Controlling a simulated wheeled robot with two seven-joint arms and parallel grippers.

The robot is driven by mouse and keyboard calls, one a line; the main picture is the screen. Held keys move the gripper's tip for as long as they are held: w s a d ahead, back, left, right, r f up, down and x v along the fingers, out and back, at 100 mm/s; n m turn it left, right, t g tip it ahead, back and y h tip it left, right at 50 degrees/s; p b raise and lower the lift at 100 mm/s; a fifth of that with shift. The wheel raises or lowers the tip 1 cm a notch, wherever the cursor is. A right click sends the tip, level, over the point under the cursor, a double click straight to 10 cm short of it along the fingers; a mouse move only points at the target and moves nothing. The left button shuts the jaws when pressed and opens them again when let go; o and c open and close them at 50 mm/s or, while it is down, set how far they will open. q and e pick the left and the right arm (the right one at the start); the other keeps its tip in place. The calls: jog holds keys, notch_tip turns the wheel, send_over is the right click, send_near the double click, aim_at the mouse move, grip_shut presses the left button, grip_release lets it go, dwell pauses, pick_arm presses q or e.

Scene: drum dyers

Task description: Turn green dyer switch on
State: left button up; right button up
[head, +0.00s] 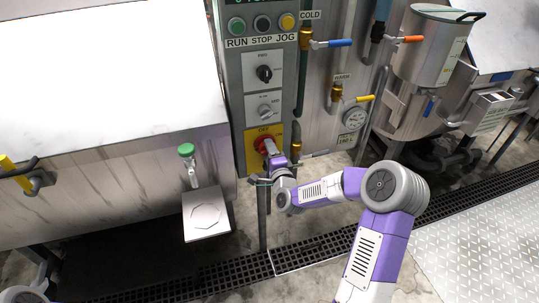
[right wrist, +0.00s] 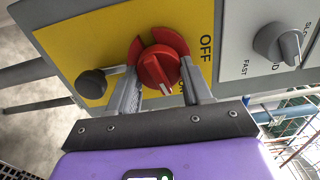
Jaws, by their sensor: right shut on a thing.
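A red rotary switch (head: 261,143) sits on a yellow plate (head: 251,157) low on the grey-green control panel (head: 242,70). In the right wrist view the red switch (right wrist: 158,68) shows close up, with OFF printed beside it on the yellow plate (right wrist: 95,42). A white mark on the knob points toward the bottom of that view; another label is partly hidden by a finger. My right gripper (right wrist: 160,78) is shut on the red switch, one finger on each side. In the head view my right gripper (head: 272,152) covers part of the switch. My left gripper is not in view.
Above the switch are two selector knobs (head: 264,73) and RUN, STOP and JOG buttons (head: 262,23). Pipes with blue and yellow valve handles (head: 340,43) stand to the right. A green-topped valve (head: 186,150) juts out at left. A dark knob (right wrist: 92,83) is near the left finger.

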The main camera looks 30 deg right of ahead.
jog(key=shift+f+m+b, duration=0.1)
jog(key=shift+m+b, duration=0.25)
jog(key=shift+m, duration=1.15)
jog(key=o, duration=1)
jog(key=shift+o, duration=0.2)
jog(key=shift+s, duration=0.1)
jog(key=p+v, duration=0.1)
jog(key=v, duration=0.6)
jog(key=shift+s, duration=0.2)
jog(key=shift+a, duration=0.1)
